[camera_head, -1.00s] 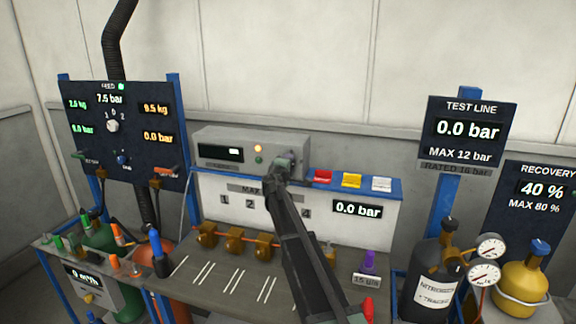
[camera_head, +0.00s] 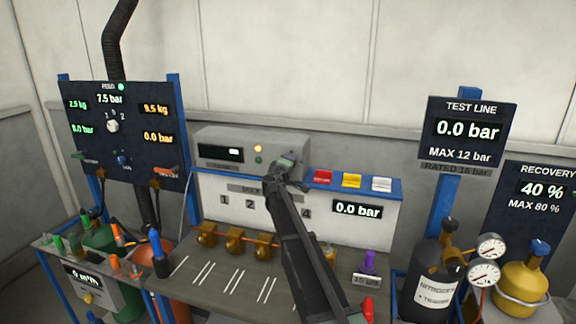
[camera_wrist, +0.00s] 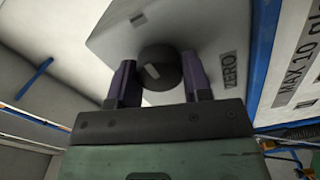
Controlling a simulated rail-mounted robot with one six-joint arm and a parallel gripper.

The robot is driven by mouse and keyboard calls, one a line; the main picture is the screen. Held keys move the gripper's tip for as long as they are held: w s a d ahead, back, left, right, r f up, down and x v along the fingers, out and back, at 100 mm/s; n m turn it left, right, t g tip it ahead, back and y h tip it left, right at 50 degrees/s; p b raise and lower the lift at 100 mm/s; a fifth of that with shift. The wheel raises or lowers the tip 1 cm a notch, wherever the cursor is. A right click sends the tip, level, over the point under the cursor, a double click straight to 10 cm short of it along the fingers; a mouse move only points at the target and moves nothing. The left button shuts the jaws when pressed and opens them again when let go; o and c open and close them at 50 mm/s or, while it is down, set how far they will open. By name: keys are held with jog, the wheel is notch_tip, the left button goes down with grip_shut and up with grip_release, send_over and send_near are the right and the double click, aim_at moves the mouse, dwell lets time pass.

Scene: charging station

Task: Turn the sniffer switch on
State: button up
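My gripper (camera_wrist: 160,78) has one purple finger on each side of this knob, with little or no gap. Whether the fingers press on it I cannot tell. In the head view my gripper (camera_head: 290,165) covers the box's right end and hides the knob.
Brass fittings (camera_head: 234,241) stand on the bench below. A nitrogen cylinder (camera_head: 432,285) with gauges stands at the right.

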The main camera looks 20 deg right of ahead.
jog(key=o, duration=0.4)
jog(key=v, duration=1.1)
jog(key=shift+w, duration=0.1)
jog(key=s+d+f+m+g+y, duration=0.1)
jog(key=s+f+m+g, duration=0.4)
jog(key=s, duration=0.5)
jog(key=s+d+f+m+g+y, duration=0.1)
jog(key=s+f+m+g, duration=0.1)
jog(key=s+f+g, duration=0.5)
jog(key=s+a+f+g+y+b, duration=0.1)
jog(key=s+a+f+y, duration=0.1)
jog(key=s, duration=0.6)
jog(key=s+a+f+g+y, duration=0.1)
jog(key=s+a+f+y, duration=0.2)
jog(key=s, duration=0.5)
jog(key=s+a+f+m+g+y+b, duration=0.1)
jog(key=s+a+f+y, duration=0.1)
jog(key=s+a, duration=0.3)
jog(key=s+y, duration=0.1)
jog(key=s, duration=0.2)
jog(key=shift+f+b, duration=0.3)
jog(key=shift+f, duration=0.1)
